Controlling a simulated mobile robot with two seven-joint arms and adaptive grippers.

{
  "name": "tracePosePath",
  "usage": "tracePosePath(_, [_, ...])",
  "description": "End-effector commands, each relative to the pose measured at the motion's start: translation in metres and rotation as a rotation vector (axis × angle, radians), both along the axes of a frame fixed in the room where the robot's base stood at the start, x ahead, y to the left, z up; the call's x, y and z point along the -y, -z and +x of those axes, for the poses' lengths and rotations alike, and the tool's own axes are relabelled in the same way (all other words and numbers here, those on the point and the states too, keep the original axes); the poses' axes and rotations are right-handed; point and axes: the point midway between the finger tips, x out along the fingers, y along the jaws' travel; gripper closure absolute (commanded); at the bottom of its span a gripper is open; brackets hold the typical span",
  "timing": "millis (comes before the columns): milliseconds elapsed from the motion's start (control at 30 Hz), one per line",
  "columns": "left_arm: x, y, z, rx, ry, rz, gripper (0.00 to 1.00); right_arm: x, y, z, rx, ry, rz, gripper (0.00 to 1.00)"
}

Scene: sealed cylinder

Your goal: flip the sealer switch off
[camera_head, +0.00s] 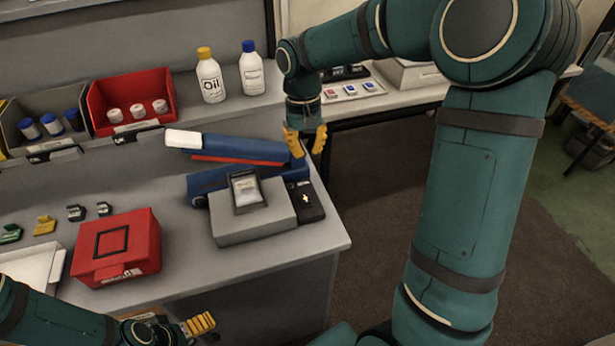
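The blue sealer (215,180) lies on the grey bench, with its blue arm raised at a slant and a white handle (184,139) at the left end. A black block (313,207) with a small pale mark sits at its right end; I cannot tell for sure whether this is the switch. My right gripper (307,143) points down just above and behind the sealer's right end, its yellow fingers apart and nothing between them. My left gripper (200,325) is low at the bench's front edge; its fingers overlap in this view.
A grey stand (262,227) holding a small clear packet is in front of the sealer. A red box (116,254) is to the left. Two bottles (210,80) (251,72) and a red bin (128,92) stand behind. The bench's right edge is close to the black block.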

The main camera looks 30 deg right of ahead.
Motion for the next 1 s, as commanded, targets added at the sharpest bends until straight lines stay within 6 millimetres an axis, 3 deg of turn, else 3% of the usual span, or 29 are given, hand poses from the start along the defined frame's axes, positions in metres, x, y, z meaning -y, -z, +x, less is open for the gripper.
tracePosePath(600, [-0.001, 0.030, 0.005, 0.014, -0.003, 0.003, 0.00, -0.004, 0.109, -0.017, -0.005, 0.000, 0.001, 1.00])
tracePosePath(800, [-0.001, 0.036, 0.007, 0.017, -0.003, 0.003, 0.00, -0.005, 0.129, -0.020, -0.002, -0.001, 0.001, 1.00])
tracePosePath(1000, [-0.001, 0.036, 0.007, 0.018, -0.004, 0.004, 0.00, -0.005, 0.135, -0.021, -0.002, -0.001, 0.001, 1.00])
